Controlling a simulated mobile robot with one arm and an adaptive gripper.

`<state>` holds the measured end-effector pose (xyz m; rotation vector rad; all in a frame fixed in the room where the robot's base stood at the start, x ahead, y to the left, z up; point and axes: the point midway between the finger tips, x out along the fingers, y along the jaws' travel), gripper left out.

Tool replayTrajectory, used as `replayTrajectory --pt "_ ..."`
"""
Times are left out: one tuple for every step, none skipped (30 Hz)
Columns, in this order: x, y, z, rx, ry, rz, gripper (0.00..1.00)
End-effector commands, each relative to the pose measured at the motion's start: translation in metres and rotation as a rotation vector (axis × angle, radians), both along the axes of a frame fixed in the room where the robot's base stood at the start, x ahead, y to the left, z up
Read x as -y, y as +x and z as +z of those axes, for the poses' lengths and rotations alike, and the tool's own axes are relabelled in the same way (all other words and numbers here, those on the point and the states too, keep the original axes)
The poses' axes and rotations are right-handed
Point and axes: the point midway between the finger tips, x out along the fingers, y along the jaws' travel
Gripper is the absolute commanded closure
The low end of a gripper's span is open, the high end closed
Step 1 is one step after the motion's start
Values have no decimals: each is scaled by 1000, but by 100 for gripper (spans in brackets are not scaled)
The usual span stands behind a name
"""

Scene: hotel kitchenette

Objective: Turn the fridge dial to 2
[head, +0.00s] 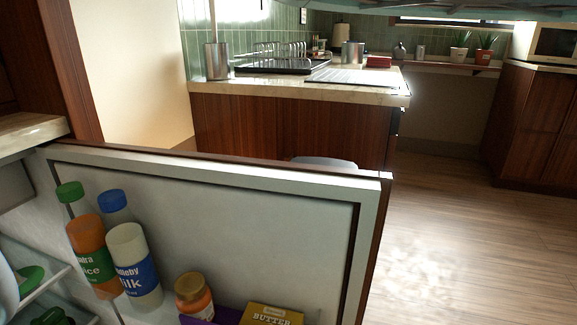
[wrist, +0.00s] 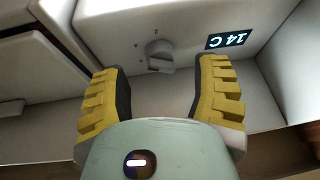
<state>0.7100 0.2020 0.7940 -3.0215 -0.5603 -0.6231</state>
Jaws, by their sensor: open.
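The fridge dial (wrist: 159,56) is a small grey-white round knob with a raised grip, on a pale panel inside the fridge in the wrist view. Small marks surround it; they are too small to read surely, and so is its setting. My gripper (wrist: 160,76) has its two yellow, dark-padded fingers spread wide. The dial shows in the gap between the fingertips, and neither finger appears to touch it. The head view shows the open fridge door (head: 250,172); dial and gripper are not discernible there.
The door's shelf holds a juice bottle (head: 88,245), a milk bottle (head: 133,262), a jar (head: 193,295) and a butter box (head: 272,316). A counter (head: 250,87) with a dish rack (head: 275,62) stands behind. Open floor (head: 450,230) lies right of the door.

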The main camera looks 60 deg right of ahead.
Motion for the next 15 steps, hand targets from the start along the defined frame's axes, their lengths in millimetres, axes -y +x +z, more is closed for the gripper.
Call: replayTrajectory --pt "-1 6 1 -1 0 -3 38" --pt "-2 9 2 0 -1 -4 38" --pt "-4 12 4 1 -1 -3 38" --pt "-4 15 5 1 -1 -3 38" --pt "-5 16 6 1 -1 -3 38" --pt "-6 18 7 -1 -1 -1 38" --pt "-7 20 7 -1 -1 -1 38" --pt "-8 20 8 -1 -1 0 38" --pt "-8 22 9 -2 -1 0 38" --pt "-8 22 9 -2 -1 0 38" --pt "-9 23 9 -2 -1 0 38" --pt "-9 23 9 -2 -1 0 38" --pt "-9 23 10 -2 -1 1 38" --pt "-9 23 10 -2 -1 1 38" --pt "-9 23 10 -2 -1 1 38"
